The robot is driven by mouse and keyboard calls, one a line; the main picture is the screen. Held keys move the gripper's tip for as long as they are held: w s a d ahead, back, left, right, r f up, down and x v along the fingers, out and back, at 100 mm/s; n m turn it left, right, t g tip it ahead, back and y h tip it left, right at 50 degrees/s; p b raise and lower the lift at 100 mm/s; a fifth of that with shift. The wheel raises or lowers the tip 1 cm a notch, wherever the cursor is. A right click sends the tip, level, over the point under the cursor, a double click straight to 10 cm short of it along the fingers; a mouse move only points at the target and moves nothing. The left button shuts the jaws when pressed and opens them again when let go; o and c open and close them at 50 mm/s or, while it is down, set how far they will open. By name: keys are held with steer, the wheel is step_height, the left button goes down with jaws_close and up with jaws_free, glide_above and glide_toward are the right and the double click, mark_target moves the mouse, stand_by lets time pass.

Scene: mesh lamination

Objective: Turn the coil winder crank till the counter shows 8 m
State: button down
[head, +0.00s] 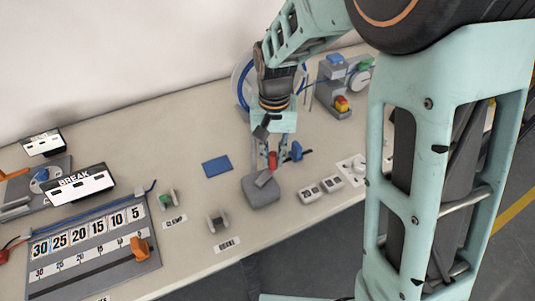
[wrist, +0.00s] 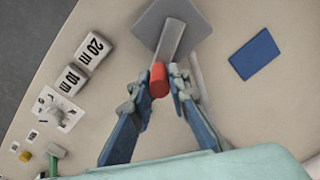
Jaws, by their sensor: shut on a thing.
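My gripper (head: 277,158) is shut on a red knob (wrist: 159,82), which also shows in the head view (head: 272,161). The knob sits at the end of a grey arm (wrist: 171,42) on a grey base (wrist: 149,22); this looks like the crank. In the head view the base (head: 262,192) stands near the table's front edge, below my gripper. A blue ring (head: 240,85), perhaps the coil, is partly hidden behind my arm. I cannot make out a counter reading of 8 m in either view.
Blocks marked 10 m (wrist: 76,78) and 20 m (wrist: 94,50) stand close by. A blue plate (head: 217,167) lies left of the base. A numbered board (head: 95,245) and a BREAK sign (head: 80,185) are at left. A device with coloured buttons (head: 335,95) stands behind.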

steer(key=shift+s+d+m, duration=0.4)
steer(key=shift+s+m, duration=0.1)
steer(key=shift+m, duration=0.95)
steer(key=shift+s+d+m, duration=0.4)
steer(key=shift+s+m, duration=0.15)
steer(key=shift+m, duration=0.85)
steer(key=shift+s+d+m, duration=0.4)
steer(key=shift+s+m, duration=0.1)
steer(key=shift+m, duration=0.95)
steer(key=c, duration=1.8)
jaws_free()
steer(key=shift+c, duration=0.2)
step_height(320, 180, up, 12)
